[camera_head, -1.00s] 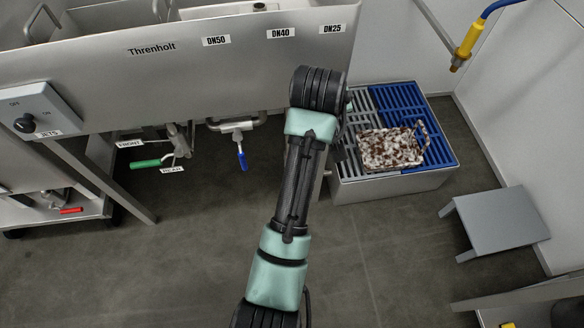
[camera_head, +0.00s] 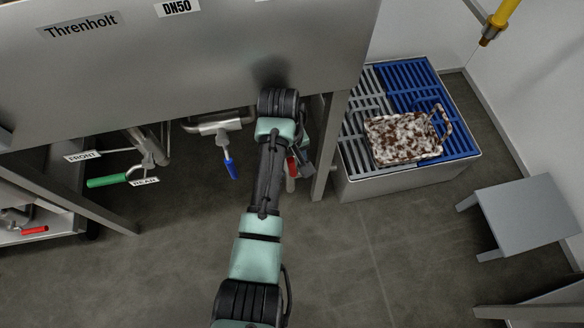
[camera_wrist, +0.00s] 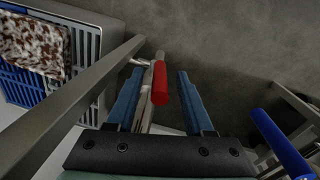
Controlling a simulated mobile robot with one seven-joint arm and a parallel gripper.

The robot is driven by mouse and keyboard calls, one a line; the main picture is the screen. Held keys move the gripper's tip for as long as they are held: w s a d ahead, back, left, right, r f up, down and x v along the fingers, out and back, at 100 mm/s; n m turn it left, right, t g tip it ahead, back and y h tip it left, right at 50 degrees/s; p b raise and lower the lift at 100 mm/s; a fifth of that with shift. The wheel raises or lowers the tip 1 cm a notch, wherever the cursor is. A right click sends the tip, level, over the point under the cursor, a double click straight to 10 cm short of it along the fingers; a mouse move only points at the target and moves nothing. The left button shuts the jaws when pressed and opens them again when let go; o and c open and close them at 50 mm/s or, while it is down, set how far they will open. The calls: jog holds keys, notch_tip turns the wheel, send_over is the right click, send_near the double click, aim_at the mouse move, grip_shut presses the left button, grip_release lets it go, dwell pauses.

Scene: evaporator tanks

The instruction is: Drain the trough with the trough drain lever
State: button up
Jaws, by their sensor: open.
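My gripper (camera_head: 302,158) is under the trough's right end, beside the trough leg, and partly hidden by my arm. In the wrist view my gripper (camera_wrist: 160,73) is open, its two blue fingers on either side of a red lever handle (camera_wrist: 160,84). The handle lies nearer the left finger; whether it touches is unclear. The same red handle (camera_head: 291,167) shows partly behind my arm. A blue-handled lever (camera_head: 231,168) hangs under the steel trough (camera_head: 190,75), left of my arm. A green-handled lever (camera_head: 107,181) is farther left, between FRONT and REAR labels. No label names the drain lever.
The trough leg (camera_head: 324,150) stands close right of my gripper. A grey stool (camera_head: 527,215) is at right. Another red handle (camera_head: 34,230) is at far left. The middle floor is clear.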

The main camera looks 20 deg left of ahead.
aim_at(292, 170)
jog(key=shift+w+d+f+b, duration=0.1)
jog(key=shift+f+b, duration=0.45)
jog(key=shift+f, duration=0.95)
grip_shut()
